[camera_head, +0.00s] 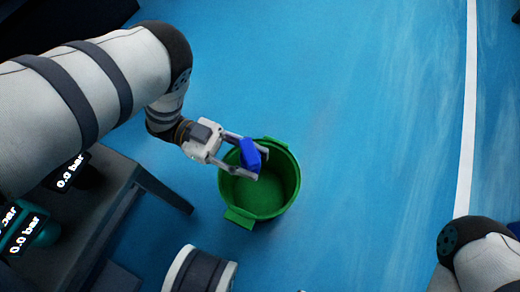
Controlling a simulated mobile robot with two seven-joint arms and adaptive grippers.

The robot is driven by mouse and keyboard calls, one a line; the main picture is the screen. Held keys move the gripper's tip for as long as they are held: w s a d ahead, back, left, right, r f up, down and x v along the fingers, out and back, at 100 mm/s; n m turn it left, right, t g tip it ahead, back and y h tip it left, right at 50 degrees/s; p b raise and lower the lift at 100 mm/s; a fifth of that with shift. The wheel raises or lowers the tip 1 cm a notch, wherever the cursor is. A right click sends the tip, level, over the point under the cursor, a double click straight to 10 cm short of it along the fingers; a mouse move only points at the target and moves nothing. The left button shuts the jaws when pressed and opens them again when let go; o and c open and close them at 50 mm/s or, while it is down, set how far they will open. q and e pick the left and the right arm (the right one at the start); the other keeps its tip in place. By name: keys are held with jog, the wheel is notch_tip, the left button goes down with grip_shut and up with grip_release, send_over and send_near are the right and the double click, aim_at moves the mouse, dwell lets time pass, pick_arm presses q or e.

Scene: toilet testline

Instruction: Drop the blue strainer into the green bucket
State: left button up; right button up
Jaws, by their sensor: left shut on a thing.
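The blue strainer (250,155) is a small blue piece held between the fingers of my left gripper (247,158). The gripper is shut on it. In the head view, the gripper and strainer overlap the upper left part of the green bucket (283,196), with its opening behind them. The bucket is round, stands on the blue floor and looks empty where its inside shows. I cannot tell the exact height of the strainer above the rim. My right gripper is not in view.
A dark grey table (135,188) stands left of the bucket, partly under my left arm, with gauges reading "0.0 bar" beside it. The blue floor (370,130) is clear to the right, with a white line (467,110) running along it.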

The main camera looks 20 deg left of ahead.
pick_arm(q)
notch_tip(320, 180, down, 5)
jog(key=b, duration=0.5)
jog(key=shift+f, duration=0.1)
jog(key=o, duration=1.3)
jog(key=a, duration=1.2)
jog(key=shift+w, duration=0.2)
